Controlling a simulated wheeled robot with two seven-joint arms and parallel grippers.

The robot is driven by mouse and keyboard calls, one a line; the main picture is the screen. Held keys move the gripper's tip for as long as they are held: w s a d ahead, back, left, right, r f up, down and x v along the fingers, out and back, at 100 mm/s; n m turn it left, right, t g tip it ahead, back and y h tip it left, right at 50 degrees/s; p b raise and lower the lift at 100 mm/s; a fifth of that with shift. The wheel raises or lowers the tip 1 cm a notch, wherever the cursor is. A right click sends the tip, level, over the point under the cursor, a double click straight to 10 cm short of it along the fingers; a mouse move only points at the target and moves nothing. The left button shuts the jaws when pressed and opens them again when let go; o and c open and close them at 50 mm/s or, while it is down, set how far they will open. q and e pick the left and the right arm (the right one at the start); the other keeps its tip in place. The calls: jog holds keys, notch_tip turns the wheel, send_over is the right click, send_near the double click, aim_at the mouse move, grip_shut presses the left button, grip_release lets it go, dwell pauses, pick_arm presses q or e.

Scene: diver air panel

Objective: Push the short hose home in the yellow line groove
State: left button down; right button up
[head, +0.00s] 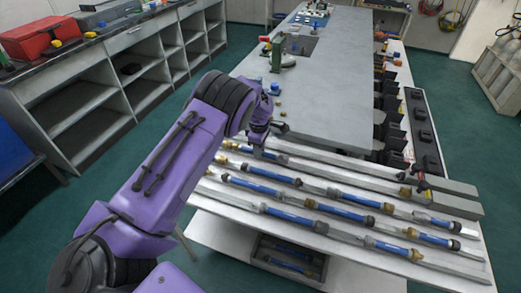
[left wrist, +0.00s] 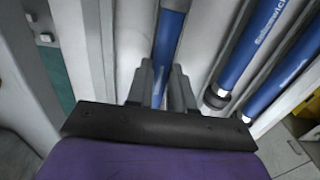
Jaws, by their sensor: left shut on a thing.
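My left gripper (head: 262,147) reaches down at the back left of the rack of grey rails. In the left wrist view my left gripper (left wrist: 161,93) is shut on a blue hose (left wrist: 168,40), with one finger on each side of it. This hose (head: 270,156) shows partly in the head view, at the rearmost groove, beside the gripper. I cannot tell whether it is fully seated. No yellow line marking is clear. My right gripper is not in view.
Several blue hoses with brass and dark end fittings lie in the nearer grooves, such as one hose (head: 292,218). A grey bench (head: 335,85) stands behind the rack. Shelving (head: 120,85) stands at left.

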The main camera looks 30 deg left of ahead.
pick_arm(q)
jog(key=shift+s+a, duration=0.15)
jog(key=shift+a, duration=0.55)
jog(key=c, duration=0.9)
grip_release()
notch_tip(320, 180, up, 11)
jog(key=shift+f+b, duration=0.2)
jog(key=shift+b, duration=0.6)
